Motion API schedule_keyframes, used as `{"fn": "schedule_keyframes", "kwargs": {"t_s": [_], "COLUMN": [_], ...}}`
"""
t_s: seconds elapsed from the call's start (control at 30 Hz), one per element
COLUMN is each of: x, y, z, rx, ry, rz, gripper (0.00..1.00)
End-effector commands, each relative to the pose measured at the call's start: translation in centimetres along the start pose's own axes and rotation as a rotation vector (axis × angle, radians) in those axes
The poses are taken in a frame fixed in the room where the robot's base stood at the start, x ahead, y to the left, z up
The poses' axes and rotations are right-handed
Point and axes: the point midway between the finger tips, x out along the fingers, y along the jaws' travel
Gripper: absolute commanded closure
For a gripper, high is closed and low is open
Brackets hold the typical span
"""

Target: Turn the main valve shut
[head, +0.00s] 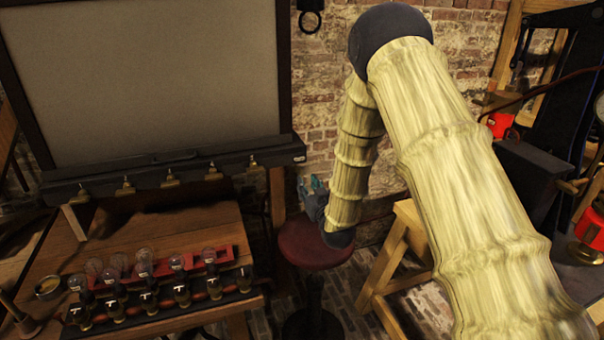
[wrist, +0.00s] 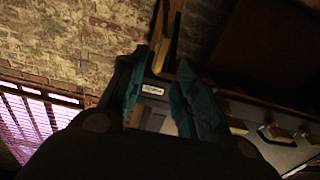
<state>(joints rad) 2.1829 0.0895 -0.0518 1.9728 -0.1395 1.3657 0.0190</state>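No part I can surely name as the main valve shows in either view. My gripper (head: 313,185) is small in the head view, above the red round stool and right of the dark rail's end. In the wrist view my gripper (wrist: 163,108) has its two teal fingers spread apart with nothing held. Beyond the fingers is a dark panel with a small white label (wrist: 153,90). A brass-coloured bar (wrist: 183,70) runs down close to the right finger; whether they touch I cannot tell.
The dark rail (head: 175,175) with brass clips runs below a large grey board (head: 150,75). A wooden bench (head: 150,237) holds several glass bulbs. The red stool (head: 315,246) stands under my gripper. A wooden trestle (head: 390,265) and red-and-black machinery (head: 590,235) are at right.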

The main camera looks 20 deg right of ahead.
Motion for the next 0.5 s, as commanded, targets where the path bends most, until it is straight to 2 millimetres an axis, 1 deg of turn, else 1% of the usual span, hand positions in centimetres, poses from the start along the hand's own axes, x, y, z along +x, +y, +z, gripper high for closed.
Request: {"fn": "schedule_keyframes", "kwargs": {"t_s": [0.03,0.2,0.4,0.5], "x": [0.9,3.5,5.7,6.2], "y": [0.0,-0.1,-0.1,-0.1], "z": [-0.3,-0.3,-0.1,0.0], "rx": [0.0,0.0,0.001,0.001], "ry": [0.001,0.0,-0.001,-0.001], "rz": [-0.001,-0.001,-0.002,-0.001], "gripper": [0.69,0.69,0.69,0.69]}}
